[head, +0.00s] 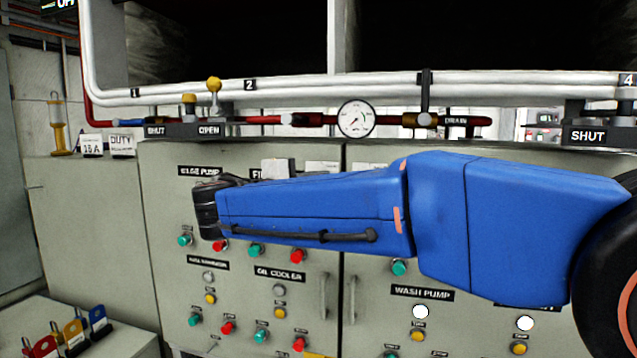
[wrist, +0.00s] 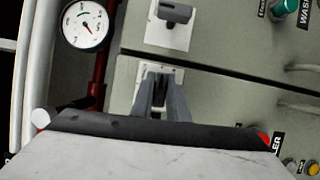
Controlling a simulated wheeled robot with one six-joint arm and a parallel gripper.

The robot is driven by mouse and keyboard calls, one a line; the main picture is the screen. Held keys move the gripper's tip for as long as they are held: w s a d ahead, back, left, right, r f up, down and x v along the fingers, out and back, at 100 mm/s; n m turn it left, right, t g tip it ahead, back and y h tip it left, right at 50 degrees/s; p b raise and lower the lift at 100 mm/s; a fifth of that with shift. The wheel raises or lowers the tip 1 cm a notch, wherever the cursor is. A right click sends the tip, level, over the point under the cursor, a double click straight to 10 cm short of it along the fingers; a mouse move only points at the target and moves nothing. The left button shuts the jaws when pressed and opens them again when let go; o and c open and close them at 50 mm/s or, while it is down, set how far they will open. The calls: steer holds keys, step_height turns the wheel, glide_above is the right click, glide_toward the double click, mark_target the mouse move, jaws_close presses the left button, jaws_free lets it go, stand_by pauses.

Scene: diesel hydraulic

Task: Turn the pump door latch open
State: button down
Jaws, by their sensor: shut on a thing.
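In the wrist view my gripper (wrist: 164,80) is shut at a pale latch plate (wrist: 180,76) on the left cabinet door (wrist: 215,105), close to the door seam. The latch handle is hidden between and behind the fingers, so I cannot tell its angle. A second latch with a dark grey handle (wrist: 175,13) sits on a white plate on the neighbouring right door, apart from my gripper. In the head view my blue arm hides the gripper and the latch handles; the tops of pale plates (head: 322,167) show above it.
A round gauge (head: 356,118) and a red pipe (head: 262,120) run above the doors. Door handles (head: 324,296), coloured buttons and lamps lie below the arm. Padlocks (head: 97,316) stand at lower left.

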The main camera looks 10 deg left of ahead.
steer(key=shift+m, duration=0.4)
steer(key=c, duration=1.7)
jaws_free()
steer(key=v, duration=1.7)
steer(key=shift+s+a+r, duration=0.1)
